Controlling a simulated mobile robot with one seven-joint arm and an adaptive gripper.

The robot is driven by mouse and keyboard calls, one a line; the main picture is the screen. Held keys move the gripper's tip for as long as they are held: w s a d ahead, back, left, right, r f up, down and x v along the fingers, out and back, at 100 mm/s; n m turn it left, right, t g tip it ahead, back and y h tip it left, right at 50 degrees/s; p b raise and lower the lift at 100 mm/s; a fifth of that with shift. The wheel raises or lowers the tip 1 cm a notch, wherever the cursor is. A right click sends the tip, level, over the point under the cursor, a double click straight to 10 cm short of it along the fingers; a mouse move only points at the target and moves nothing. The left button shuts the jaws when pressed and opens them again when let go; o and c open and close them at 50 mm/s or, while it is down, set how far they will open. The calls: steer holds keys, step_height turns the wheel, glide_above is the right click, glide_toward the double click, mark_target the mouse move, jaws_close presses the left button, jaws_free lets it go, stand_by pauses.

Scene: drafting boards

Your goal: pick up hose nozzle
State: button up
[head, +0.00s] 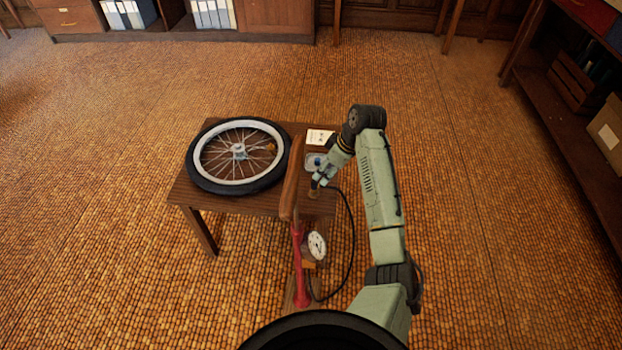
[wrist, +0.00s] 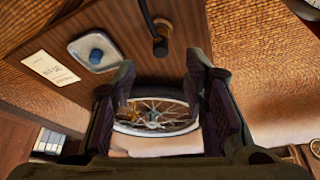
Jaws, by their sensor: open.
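The hose nozzle (wrist: 161,46) is a short dark piece with a brass-toned end, on the end of a black hose. In the wrist view it lies at the tabletop, just beyond my fingertips and level with the gap between them. My gripper (wrist: 160,68) is open, its two dark fingers spread wide with nothing between them. In the head view my gripper (head: 317,184) hangs low over the right side of the small wooden table (head: 185,190). There the nozzle is hard to tell apart from my fingertips.
A spoked wheel (head: 199,173) lies on the table's left. A metal tray with a blue cap (wrist: 96,54) and a white card (head: 320,137) are near the nozzle. A red floor pump (head: 299,270) with a gauge (head: 316,246) and wooden handle (head: 290,187) stands in front. Open floor surrounds the table.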

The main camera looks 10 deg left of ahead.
mark_target(316, 183)
steer(key=x, duration=0.4)
steer(key=shift+s+a+f+p, duration=0.1)
steer(key=shift+a+f+p, duration=0.05)
steer(key=shift+f+p, duration=0.15)
steer(key=shift+p+x, duration=0.7)
steer(key=shift+x, duration=2.05)
steer(key=shift+c, duration=0.2)
jaws_close()
